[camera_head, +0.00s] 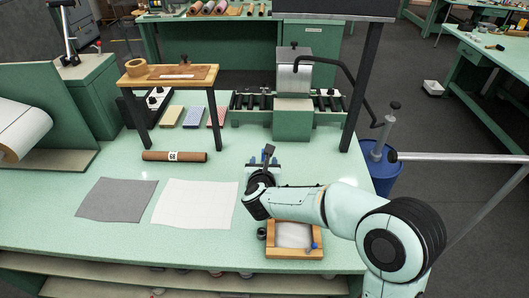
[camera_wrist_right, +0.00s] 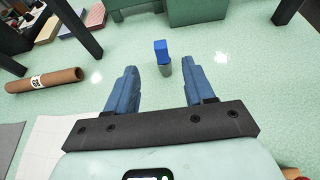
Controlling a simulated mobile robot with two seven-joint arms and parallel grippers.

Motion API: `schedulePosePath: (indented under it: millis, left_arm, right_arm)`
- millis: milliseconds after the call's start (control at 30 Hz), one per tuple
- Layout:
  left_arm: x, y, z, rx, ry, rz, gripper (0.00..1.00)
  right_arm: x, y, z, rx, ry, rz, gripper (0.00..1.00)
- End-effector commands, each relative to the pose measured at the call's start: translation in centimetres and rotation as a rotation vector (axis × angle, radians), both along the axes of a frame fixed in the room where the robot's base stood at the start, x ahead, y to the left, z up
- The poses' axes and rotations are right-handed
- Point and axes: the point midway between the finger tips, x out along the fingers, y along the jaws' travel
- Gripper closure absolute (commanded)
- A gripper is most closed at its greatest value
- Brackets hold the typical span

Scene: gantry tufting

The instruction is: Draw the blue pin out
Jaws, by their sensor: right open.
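The blue pin (camera_wrist_right: 161,48) stands upright in a small grey holder (camera_wrist_right: 166,67) on the green tabletop, in the right wrist view. In the head view a dark upright piece (camera_head: 268,152) shows at the same place, just beyond my right gripper (camera_head: 262,172). My right gripper, also in the wrist view (camera_wrist_right: 160,80), is open and empty. Its two blue fingers point at the pin, which lies between their lines and a little beyond the tips, apart from both. My left gripper is not in view.
A wooden tray (camera_head: 270,252) with a small blue piece (camera_head: 313,246) at its corner sits below my right arm. A brown roll (camera_head: 175,156), white sheet (camera_head: 195,204) and grey sheet (camera_head: 117,199) lie left. A green machine (camera_head: 292,112) and dark post (camera_head: 362,85) stand behind.

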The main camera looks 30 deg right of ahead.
Motion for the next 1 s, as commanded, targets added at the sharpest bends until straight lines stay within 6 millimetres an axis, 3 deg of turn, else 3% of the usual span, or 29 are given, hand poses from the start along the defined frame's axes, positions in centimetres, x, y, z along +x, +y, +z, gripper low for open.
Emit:
schedulePosePath:
  millis: [600, 800, 1000]
  left_arm:
    - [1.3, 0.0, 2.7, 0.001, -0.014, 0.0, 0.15]
    - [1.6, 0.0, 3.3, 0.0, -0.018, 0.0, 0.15]
    - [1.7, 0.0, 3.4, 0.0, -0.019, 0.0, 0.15]
  right_arm:
    - [8.3, -5.2, -4.0, -0.002, 0.003, -0.001, 0.47]
    - [9.9, -6.1, -4.8, -0.002, 0.003, 0.0, 0.47]
    - [10.2, -6.3, -5.0, -0.002, 0.002, 0.001, 0.47]
